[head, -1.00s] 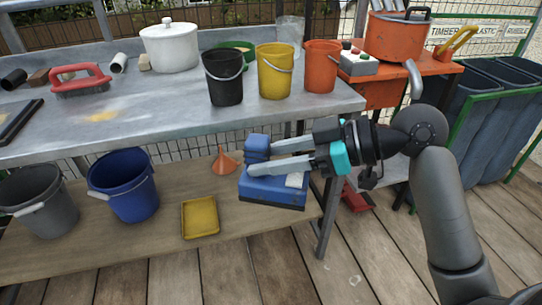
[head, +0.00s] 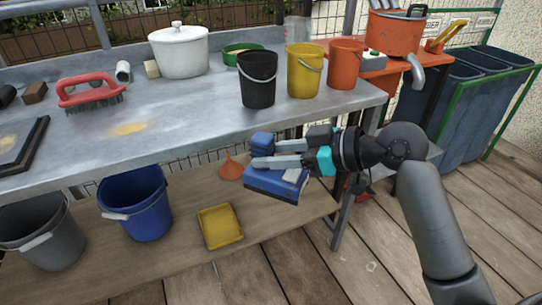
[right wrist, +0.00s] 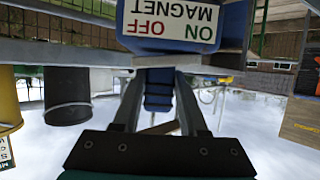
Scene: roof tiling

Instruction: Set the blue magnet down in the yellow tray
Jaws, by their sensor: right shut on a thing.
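The blue magnet (head: 270,183) is a blue block with a white label and a ridged blue handle (head: 262,140). My right gripper (head: 264,153) is shut on it and holds it in the air in front of the bench. In the right wrist view the magnet (right wrist: 232,22) shows its label reading ON, OFF and MAGNET, and the fingers (right wrist: 158,95) close on its handle. The yellow tray (head: 220,227) is on the lower wooden shelf, below and left of the magnet, and looks empty. My left gripper is not in view.
A blue bucket (head: 138,205) and a grey bucket (head: 40,235) stand left of the tray. An orange funnel (head: 230,169) is on the shelf behind it. The metal bench top (head: 170,125) overhangs the shelf and carries buckets, a pot and a brush.

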